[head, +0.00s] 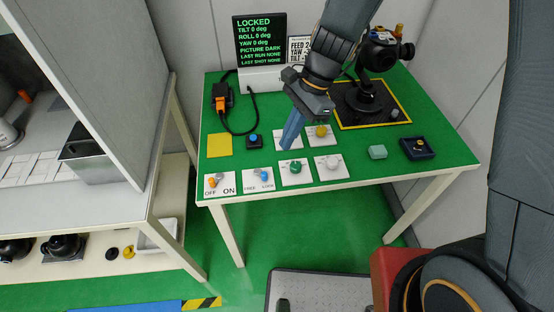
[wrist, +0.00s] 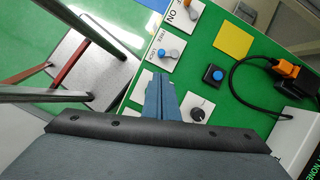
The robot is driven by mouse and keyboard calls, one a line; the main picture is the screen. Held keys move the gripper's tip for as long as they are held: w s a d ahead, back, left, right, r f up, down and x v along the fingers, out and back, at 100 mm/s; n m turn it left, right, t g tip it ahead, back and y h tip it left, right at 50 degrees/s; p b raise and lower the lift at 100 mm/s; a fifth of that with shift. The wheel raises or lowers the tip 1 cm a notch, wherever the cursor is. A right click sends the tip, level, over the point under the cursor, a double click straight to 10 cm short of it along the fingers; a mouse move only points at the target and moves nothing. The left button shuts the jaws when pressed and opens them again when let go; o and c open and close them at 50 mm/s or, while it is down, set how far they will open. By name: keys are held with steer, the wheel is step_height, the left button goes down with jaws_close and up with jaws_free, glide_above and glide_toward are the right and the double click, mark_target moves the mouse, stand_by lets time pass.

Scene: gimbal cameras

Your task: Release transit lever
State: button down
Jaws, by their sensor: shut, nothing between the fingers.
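The lever with a blue knob (head: 262,175) stands on a white plate at the table's front, with FREE at its left and a less readable word at its right. In the wrist view the blue lever (wrist: 163,53) lies just beyond my fingertips. I cannot tell its exact lean. My gripper (head: 287,146) is shut and empty, pointing down above the white plates, behind and right of the lever and apart from it. The gripper's blue-grey fingers (wrist: 160,78) show together in the wrist view. The black screen (head: 261,38) reads LOCKED, with tilt, roll and yaw at 0 deg.
The orange OFF/ON switch (head: 212,181) is left of the lever; the green knob (head: 295,168) and white knob (head: 331,163) are right. Behind are a blue button (head: 254,138) and a yellow pad (head: 219,145). A gimbal camera (head: 378,52) stands at the back right.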

steer(key=p+x, duration=0.1)
steer(key=x, duration=0.9)
steer(key=shift+s, duration=0.1)
stand_by(0.3)
